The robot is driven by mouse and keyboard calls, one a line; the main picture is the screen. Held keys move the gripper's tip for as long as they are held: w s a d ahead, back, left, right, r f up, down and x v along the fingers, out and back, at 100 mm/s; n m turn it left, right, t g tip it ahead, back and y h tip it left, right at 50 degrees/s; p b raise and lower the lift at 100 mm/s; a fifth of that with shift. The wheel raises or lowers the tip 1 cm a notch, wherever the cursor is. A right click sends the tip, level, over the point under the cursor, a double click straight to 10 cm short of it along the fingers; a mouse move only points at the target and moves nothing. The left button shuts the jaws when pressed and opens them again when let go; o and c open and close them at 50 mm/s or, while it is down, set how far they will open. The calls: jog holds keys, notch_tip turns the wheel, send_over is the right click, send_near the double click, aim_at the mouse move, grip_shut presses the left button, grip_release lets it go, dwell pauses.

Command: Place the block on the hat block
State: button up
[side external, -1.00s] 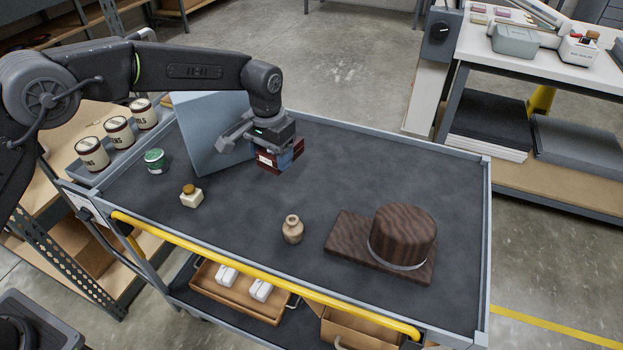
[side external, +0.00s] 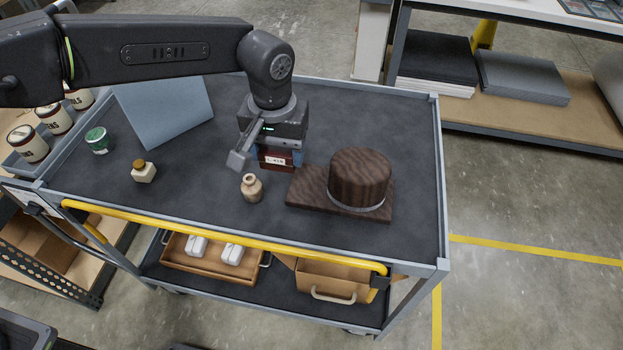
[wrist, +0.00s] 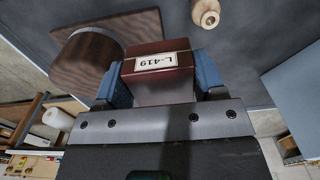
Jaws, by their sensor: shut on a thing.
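A dark red block (side external: 278,161) with a white label is held between the blue fingertips of my gripper (side external: 277,156). In the wrist view the block (wrist: 158,75) shows its label "L-419" between both fingers. In the side view the block is over the cart top, left of the hat block; its height above the surface is hard to tell. The hat block (side external: 359,178) is a round, dark brown wooden dome with a light band at its foot, on a flat wooden base (side external: 308,187). The hat block (wrist: 90,60) is also at upper left in the wrist view.
A small beige bottle (side external: 252,188) stands just in front of my gripper. A small jar with a brown lid (side external: 144,172), a green tin (side external: 98,141) and a blue-grey panel (side external: 165,115) are further left. The cart has a raised rim (side external: 440,190); its right part is clear.

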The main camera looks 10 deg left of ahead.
jog(key=shift+s+d+f, duration=0.2)
jog(key=shift+d+f, duration=0.65)
jog(key=shift+f, duration=0.35)
jog(key=shift+s+d+f, duration=0.15)
jog(key=shift+d+f, duration=0.65)
jog(key=shift+f, duration=0.35)
jog(key=shift+s+d+f, duration=0.2)
jog(key=shift+d+f, duration=0.65)
jog(key=shift+f, duration=0.35)
jog(key=shift+f, duration=0.6)
jog(key=o, duration=1)
notch_tip(320, 180, up, 13)
jog(key=shift+r, duration=0.15)
